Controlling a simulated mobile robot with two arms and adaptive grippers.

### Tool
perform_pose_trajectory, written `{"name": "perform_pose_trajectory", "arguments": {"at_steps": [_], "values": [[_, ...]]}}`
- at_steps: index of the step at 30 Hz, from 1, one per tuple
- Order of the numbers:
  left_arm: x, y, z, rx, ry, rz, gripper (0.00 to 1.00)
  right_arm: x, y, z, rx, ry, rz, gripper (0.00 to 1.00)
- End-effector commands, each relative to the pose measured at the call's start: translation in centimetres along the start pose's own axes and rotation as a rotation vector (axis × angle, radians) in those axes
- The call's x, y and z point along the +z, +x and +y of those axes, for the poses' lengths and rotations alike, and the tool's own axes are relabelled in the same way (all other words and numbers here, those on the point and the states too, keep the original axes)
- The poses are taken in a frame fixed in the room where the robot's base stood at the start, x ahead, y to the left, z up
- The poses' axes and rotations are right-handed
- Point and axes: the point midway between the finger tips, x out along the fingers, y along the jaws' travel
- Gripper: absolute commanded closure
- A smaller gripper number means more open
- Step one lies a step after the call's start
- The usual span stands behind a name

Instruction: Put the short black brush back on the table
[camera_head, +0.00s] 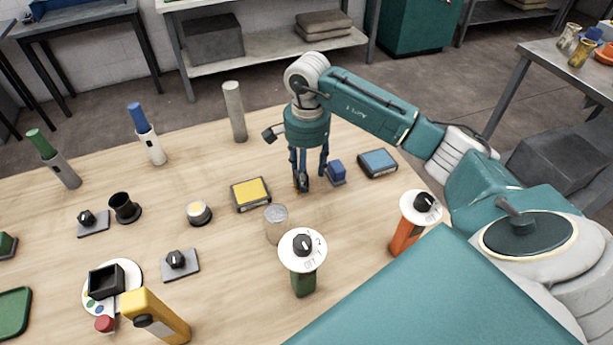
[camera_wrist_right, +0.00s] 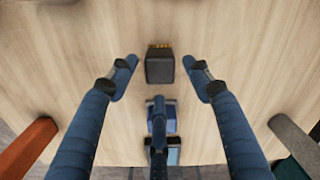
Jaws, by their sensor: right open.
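The short black brush (camera_wrist_right: 160,67) shows in the right wrist view as a dark block with a yellow-orange bristle edge. It appears to be on the wooden table (camera_head: 235,270). My right gripper (camera_wrist_right: 161,78) is open, pointing down, with its fingers spread on either side of the brush and apart from it. In the head view my right gripper (camera_head: 304,183) is low over the table's far right part and largely hides the brush. My left gripper is not in view.
A small blue block (camera_head: 337,173) stands right beside the gripper, with a blue-topped box (camera_head: 378,162) further right. A yellow-topped box (camera_head: 251,194) and a clear jar (camera_head: 276,223) are to its left. A grey cylinder (camera_head: 235,112) stands behind. Bare table lies between them.

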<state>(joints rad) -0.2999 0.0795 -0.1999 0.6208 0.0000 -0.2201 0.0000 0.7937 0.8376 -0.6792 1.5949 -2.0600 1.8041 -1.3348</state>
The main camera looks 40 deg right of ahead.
Motion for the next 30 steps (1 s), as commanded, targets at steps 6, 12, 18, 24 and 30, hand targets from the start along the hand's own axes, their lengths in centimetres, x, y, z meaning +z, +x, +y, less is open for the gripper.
{"name": "perform_pose_trajectory", "arguments": {"at_steps": [6, 12, 18, 24, 30], "values": [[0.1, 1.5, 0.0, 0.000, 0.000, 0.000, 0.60, -0.1, -4.7, -0.2, -0.007, 0.000, 0.003, 0.50], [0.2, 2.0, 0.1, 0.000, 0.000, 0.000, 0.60, -0.1, -8.4, -0.1, -0.004, 0.001, 0.002, 0.50], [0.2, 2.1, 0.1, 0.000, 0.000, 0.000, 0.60, -0.1, -10.0, 0.0, -0.001, 0.001, 0.001, 0.50], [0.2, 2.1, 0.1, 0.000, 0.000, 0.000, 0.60, 0.0, -10.1, 0.0, 0.001, 0.001, 0.000, 0.50], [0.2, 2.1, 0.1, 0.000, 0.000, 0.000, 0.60, 0.0, -10.1, 0.0, 0.000, 0.001, 0.000, 0.50]]}}
